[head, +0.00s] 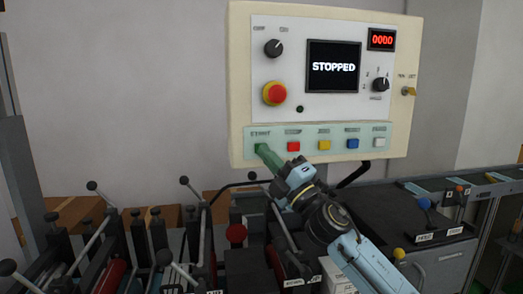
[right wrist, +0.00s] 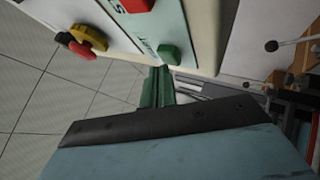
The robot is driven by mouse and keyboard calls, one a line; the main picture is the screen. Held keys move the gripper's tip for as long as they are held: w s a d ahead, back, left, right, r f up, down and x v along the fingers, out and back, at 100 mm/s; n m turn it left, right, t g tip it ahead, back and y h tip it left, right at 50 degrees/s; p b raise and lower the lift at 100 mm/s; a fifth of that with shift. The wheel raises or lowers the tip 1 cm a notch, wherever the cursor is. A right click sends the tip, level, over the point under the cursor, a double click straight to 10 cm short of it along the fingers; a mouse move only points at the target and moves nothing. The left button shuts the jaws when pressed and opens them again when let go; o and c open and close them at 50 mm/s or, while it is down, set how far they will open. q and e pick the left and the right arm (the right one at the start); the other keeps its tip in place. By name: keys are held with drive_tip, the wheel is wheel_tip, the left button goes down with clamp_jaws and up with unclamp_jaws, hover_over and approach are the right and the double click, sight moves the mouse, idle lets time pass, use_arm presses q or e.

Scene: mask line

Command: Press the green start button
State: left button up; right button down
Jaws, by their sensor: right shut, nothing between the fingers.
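The green start button (head: 260,148) is at the left end of the lower button row on the cream control panel (head: 240,80). My right gripper (head: 262,150) is shut and empty, its green fingers pointing up at the button's lower edge in the head view. In the right wrist view the green button (right wrist: 169,53) sits just beyond the tips of my right gripper (right wrist: 160,72). I cannot tell whether the tips touch it. The panel's screen (head: 333,67) reads STOPPED. My left gripper is not in view.
A red stop button (head: 293,146) sits right beside the start button, followed by yellow, blue and white ones. A red emergency knob (head: 274,93) on a yellow base is above. Several black levers with ball knobs (head: 92,186) stand at the lower left.

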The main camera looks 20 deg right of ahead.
drive_tip(key=shift+w+d, duration=0.1)
drive_tip(key=shift+w, duration=0.4)
idle(0.6)
drive_tip(key=shift+s, duration=0.1)
drive_tip(key=shift+s+a, duration=0.2)
drive_tip(key=shift+s, duration=0.6)
drive_tip(key=s+p, duration=0.1)
drive_tip(key=s, duration=0.1)
drive_tip(key=s+a, duration=0.1)
drive_tip(key=s, duration=0.1)
drive_tip(key=shift+s+a+p, duration=0.15)
drive_tip(key=shift+s+p, duration=0.2)
drive_tip(key=shift+s, duration=0.05)
idle(0.7)
